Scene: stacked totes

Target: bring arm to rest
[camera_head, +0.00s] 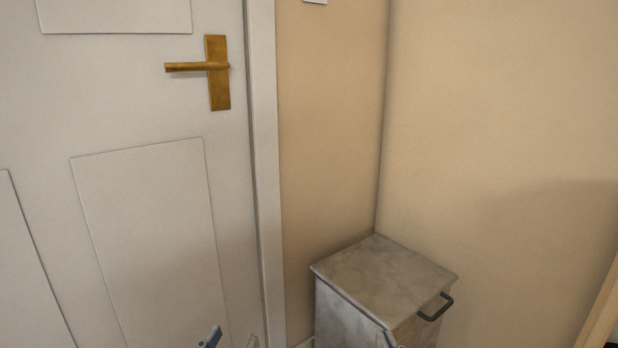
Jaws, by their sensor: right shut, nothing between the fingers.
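Only the tips of my grippers show, at the bottom edge of the head view. My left gripper (231,341) shows two grey fingertips with a gap between them, in front of the lower part of the door. Nothing is seen between them. My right gripper (389,341) shows as a small grey tip in front of the box. It is shut and holds nothing. The rest of both grippers and both arms are out of view.
A white panelled door (120,120) with a brass handle (205,66) fills the left. A grey tote-like box (380,275) with a dark handle (436,307) stands in the corner. Beige walls (500,120) close off the right. A wooden edge (601,310) shows at lower right.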

